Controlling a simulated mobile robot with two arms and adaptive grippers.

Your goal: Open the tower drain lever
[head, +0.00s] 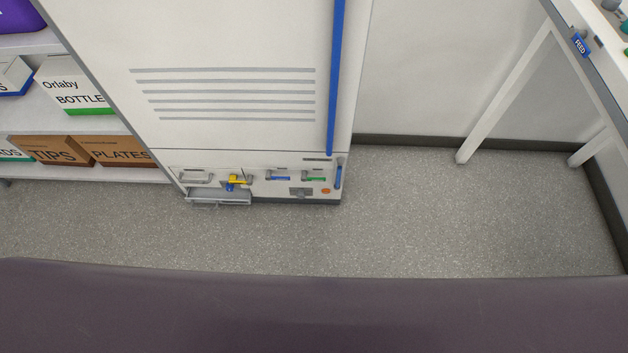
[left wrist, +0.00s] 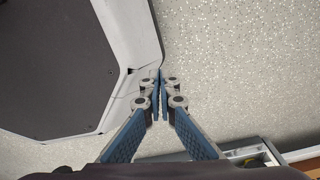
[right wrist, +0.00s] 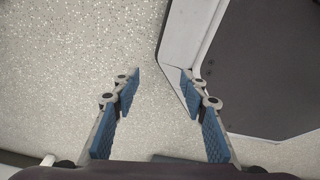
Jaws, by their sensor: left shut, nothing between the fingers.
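The white tower (head: 235,60) stands against the wall in the head view, with a row of fittings on its low front panel. A yellow lever (head: 238,180) sits there, with a blue part (head: 230,187) just below it. A grey tray (head: 220,197) juts out under the panel. Neither gripper shows in the head view. My left gripper (left wrist: 159,80) is shut and empty above the floor in the left wrist view. My right gripper (right wrist: 160,75) is open and empty above the floor in the right wrist view. The lever cannot be made out in either wrist view.
Shelves with boxes, among them TIPS (head: 52,151) and PLATES (head: 118,151), stand left of the tower. A white table (head: 505,95) with a blue FEED tag (head: 580,44) stands at the right. The speckled floor (head: 430,225) in front of the tower is clear.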

